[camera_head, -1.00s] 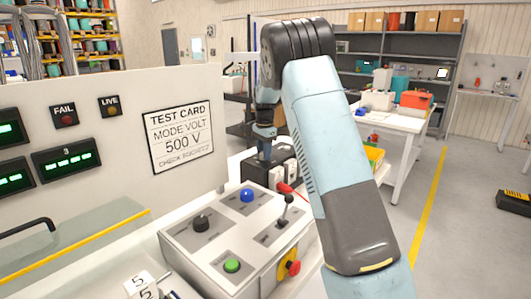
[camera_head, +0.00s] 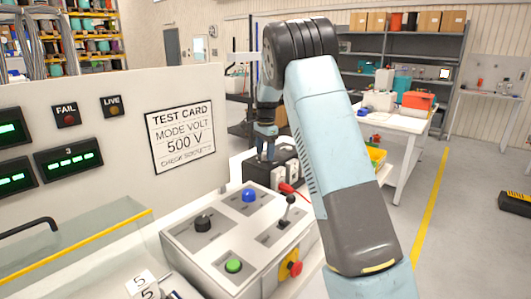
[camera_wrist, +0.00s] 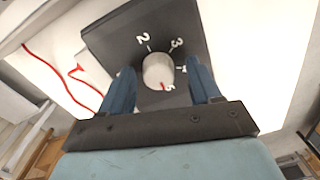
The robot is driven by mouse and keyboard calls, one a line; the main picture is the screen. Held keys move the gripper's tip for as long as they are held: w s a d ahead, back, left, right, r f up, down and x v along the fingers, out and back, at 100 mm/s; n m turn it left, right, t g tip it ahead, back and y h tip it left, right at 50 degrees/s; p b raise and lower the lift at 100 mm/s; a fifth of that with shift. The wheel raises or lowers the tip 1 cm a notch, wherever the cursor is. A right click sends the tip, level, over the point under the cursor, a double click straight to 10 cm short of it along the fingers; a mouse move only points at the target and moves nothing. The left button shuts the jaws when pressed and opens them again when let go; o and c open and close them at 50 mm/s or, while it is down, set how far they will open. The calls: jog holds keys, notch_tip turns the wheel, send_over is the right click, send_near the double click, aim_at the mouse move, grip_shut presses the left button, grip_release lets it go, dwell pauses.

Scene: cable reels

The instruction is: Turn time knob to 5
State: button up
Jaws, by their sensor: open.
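The time knob (camera_wrist: 157,72) is a pale round knob on a dark plate (camera_wrist: 110,42) with white numerals in the wrist view. The 2, 3, 4 and 5 show around it. A red mark on the knob's lower rim lies beside the 5. My gripper (camera_wrist: 162,64) is open, with one blue finger on each side of the knob and a visible gap at both sides. In the head view my gripper (camera_head: 266,150) points down at the black box (camera_head: 274,174) behind the control panel. The knob itself is hidden there.
The control panel (camera_head: 215,262) in front carries a black knob (camera_head: 203,223), blue button (camera_head: 249,196), green button (camera_head: 233,266), lever (camera_head: 287,212) and red emergency stop (camera_head: 294,268). A test card (camera_head: 181,136) reads 500 V. A red cable (camera_wrist: 75,92) lies beside the plate.

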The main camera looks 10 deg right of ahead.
aim_at(265, 153)
notch_tip(265, 153, up, 13)
jog(key=shift+s, duration=0.2)
dwell(0.4)
jog(key=shift+d+r, duration=0.1)
jog(key=s+d+r+n+t, duration=0.1)
jog(key=s+r+n, duration=0.25)
jog(key=s, duration=0.85)
jog(key=s+d+r+n+t, duration=0.1)
jog(key=s+r+n, duration=0.3)
jog(key=s, duration=0.7)
jog(key=s+f+n+t, duration=0.1)
jog(key=s+f+n, duration=0.2)
jog(key=s, duration=0.9)
jog(key=s+a+f+n+t, duration=0.1)
jog(key=s+f+n+t, duration=0.1)
jog(key=s, duration=1.1)
jog(key=shift+a+f+n, duration=0.15)
jog(key=shift+f+n, duration=0.3)
jog(key=shift+f, duration=0.15)
jog(key=shift+s+f, duration=0.2)
jog(key=shift+s, duration=0.05)
jog(key=shift+c, duration=0.3)
